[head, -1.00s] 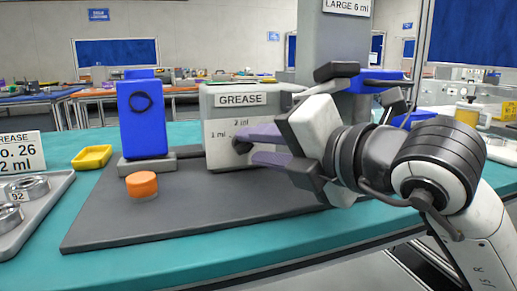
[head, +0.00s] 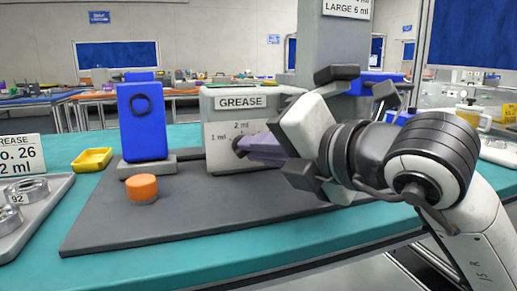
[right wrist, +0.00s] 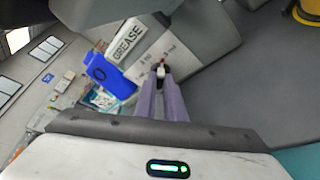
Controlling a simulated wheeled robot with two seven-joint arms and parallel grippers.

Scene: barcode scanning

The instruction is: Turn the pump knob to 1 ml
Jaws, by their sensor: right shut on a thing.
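The grease pump (head: 217,104) is a pale grey box with a GREASE label and the marks 1 ml and 2 ml on its front. Its knob (head: 237,145) is a small dark shape below the marks, mostly hidden by my fingers. In the right wrist view the knob (right wrist: 160,71) sits at the fingertips with a small red mark near the dial print; its exact setting is too small to tell. My right gripper (head: 246,147) is shut on the knob, its purple fingers close together, coming from the right. My left gripper is not in view.
A blue block with a ring (head: 142,128) stands left of the pump on a grey base. An orange-capped piece (head: 142,187) is on the dark mat (head: 200,215). A yellow tray (head: 92,159) and a tray of metal rings (head: 50,205) lie left. The mat's front is clear.

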